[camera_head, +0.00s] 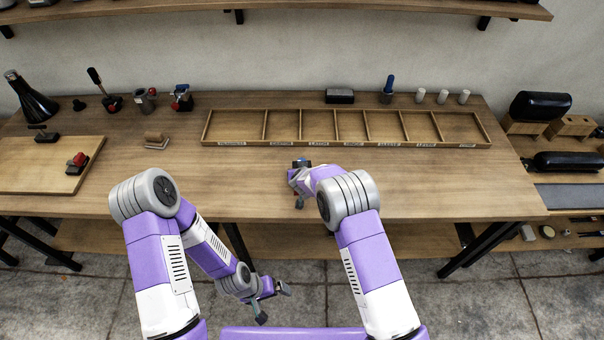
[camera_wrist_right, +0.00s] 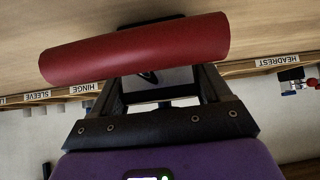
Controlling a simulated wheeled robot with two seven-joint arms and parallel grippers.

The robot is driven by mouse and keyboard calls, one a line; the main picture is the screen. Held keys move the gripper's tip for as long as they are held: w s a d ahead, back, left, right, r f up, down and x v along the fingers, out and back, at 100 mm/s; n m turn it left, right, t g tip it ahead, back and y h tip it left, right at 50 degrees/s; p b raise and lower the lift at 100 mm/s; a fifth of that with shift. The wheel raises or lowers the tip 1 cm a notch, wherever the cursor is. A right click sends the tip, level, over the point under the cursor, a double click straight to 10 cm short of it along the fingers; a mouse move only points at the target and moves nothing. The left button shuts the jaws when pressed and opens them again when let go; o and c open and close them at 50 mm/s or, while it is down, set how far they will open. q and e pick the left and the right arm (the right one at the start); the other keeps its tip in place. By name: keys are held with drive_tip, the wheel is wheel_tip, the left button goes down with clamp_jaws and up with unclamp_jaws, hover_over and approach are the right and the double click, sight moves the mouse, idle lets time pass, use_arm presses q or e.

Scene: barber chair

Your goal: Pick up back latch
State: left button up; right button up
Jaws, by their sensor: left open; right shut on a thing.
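My right gripper (camera_head: 299,184) is over the front middle of the workbench. It is shut on a part with a red cylindrical grip (camera_wrist_right: 135,48), apparently the back latch. In the right wrist view the red grip lies across the fingers of the gripper (camera_wrist_right: 160,88), with a dark piece between them. In the head view the held part is small and mostly hidden by the gripper. I cannot tell whether it touches the bench. My left gripper (camera_head: 273,303) is open and empty, low in front of the bench.
A labelled wooden tray (camera_head: 350,144) with several compartments, which look empty, lies behind the right gripper. A lever part (camera_head: 110,103), a red-and-blue part (camera_head: 181,97) and a black bottle (camera_head: 31,101) stand at back left. A board (camera_head: 38,178) lies at left. The bench's right front is clear.

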wheel_tip(320, 180, up, 10)
drive_tip(key=p, duration=0.4)
drive_tip(key=shift+r, duration=0.1)
drive_tip(key=shift+f+b, duration=3.55)
drive_tip(key=shift+f, duration=0.9)
drive_tip(key=shift+f+b, duration=0.45)
drive_tip(key=shift+f, duration=0.15)
drive_tip(key=o, duration=1.4)
